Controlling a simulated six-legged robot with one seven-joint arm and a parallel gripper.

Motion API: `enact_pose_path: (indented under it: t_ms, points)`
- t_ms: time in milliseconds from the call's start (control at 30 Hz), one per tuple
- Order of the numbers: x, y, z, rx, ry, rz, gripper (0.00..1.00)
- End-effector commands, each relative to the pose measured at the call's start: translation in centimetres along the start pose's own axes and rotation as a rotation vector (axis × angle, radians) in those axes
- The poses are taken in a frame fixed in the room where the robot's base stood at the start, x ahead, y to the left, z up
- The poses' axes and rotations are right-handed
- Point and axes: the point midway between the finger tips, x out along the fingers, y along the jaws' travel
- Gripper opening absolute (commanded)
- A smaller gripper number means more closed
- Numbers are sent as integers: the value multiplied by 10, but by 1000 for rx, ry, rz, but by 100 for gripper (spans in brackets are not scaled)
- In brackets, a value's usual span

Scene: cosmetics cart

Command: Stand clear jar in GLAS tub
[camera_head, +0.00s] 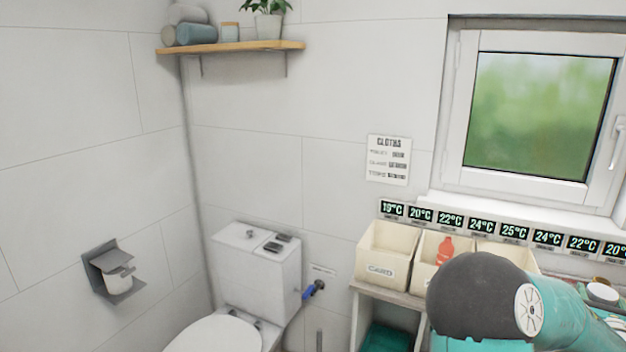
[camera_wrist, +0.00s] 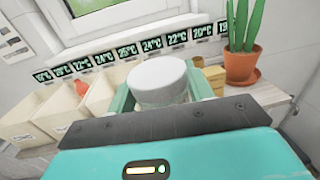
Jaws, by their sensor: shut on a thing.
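My gripper (camera_wrist: 162,98) is shut on the clear jar (camera_wrist: 158,74), which has a wide white lid and shows upright in the wrist view. The teal fingers lie on both sides of it; its lower part is hidden by my gripper. Three cream tubs stand in a row at the left of the wrist view, beyond and left of the jar. In the head view the left tub (camera_head: 386,252) reads CARD. The middle tub (camera_head: 427,262) holds a red-orange bottle (camera_head: 445,249). The right tub (camera_head: 507,256) is partly behind my arm. No GLAS label is readable.
A potted plant (camera_wrist: 240,62) stands right of the jar on the shelf top, near small yellowish boxes (camera_wrist: 214,79). A strip of temperature displays (camera_head: 481,226) runs along the wall behind the tubs, below the window (camera_head: 533,115). A toilet (camera_head: 256,270) stands left of the shelf.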

Motion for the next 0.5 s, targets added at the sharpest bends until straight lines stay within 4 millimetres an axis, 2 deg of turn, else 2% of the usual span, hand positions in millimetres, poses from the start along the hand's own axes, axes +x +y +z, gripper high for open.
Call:
enact_pose_path:
  t_ms: [33,167,367,500]
  points:
    - [5,15,-7,-1,5,21,26]
    - [12,43,-20,-1,4,55,26]
    - [21,101,-47,-1,5,125,26]
    - [22,159,-76,-3,7,194,26]
